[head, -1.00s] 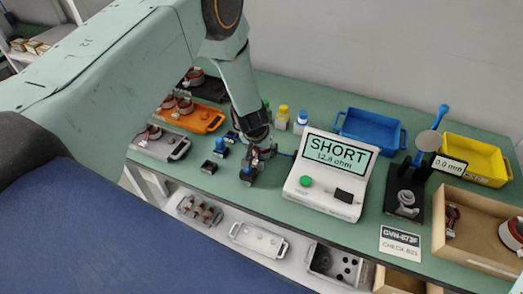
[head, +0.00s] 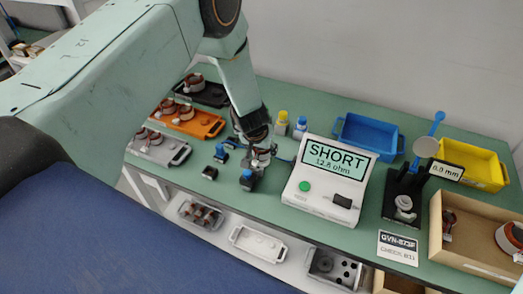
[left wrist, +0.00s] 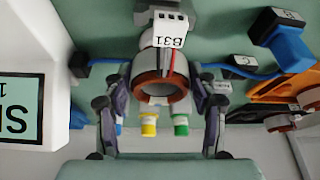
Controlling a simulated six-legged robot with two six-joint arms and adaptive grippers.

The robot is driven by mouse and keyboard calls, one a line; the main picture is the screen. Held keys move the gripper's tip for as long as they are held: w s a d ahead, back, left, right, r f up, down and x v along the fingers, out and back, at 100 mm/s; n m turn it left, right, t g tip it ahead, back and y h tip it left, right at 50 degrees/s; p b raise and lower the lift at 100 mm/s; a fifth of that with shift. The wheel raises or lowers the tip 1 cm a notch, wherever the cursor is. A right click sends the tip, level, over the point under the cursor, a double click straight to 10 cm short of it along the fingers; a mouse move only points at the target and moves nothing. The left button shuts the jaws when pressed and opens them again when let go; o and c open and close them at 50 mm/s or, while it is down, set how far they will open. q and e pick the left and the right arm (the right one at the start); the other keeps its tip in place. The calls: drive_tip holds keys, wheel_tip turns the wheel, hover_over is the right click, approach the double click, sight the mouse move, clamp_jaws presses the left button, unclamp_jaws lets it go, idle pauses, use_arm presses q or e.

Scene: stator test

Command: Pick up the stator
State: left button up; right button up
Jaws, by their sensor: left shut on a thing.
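The stator (left wrist: 160,88) shows in the left wrist view as a grey ring with a copper-coloured winding, red and black leads and a white tag reading B31. My left gripper (left wrist: 159,112) has one finger on each side of it and is shut on it. In the head view the left gripper (head: 259,148) points down at the bench beside the tester, and the stator is mostly hidden by the fingers. My right gripper is not in view.
A white tester (head: 327,183) reading SHORT stands just right of the gripper. Grey (head: 158,152), orange (head: 205,124) and black (head: 207,91) trays lie left. Blue (head: 368,136) and yellow (head: 470,164) bins, a gauge stand (head: 402,192) and a wooden box (head: 470,259) are right.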

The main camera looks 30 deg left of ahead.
use_arm(q)
wheel_tip(320, 180, up, 16)
drive_tip(key=p, duration=0.7)
drive_tip(key=shift+f+p, duration=0.2)
drive_tip(key=shift+p, duration=0.15)
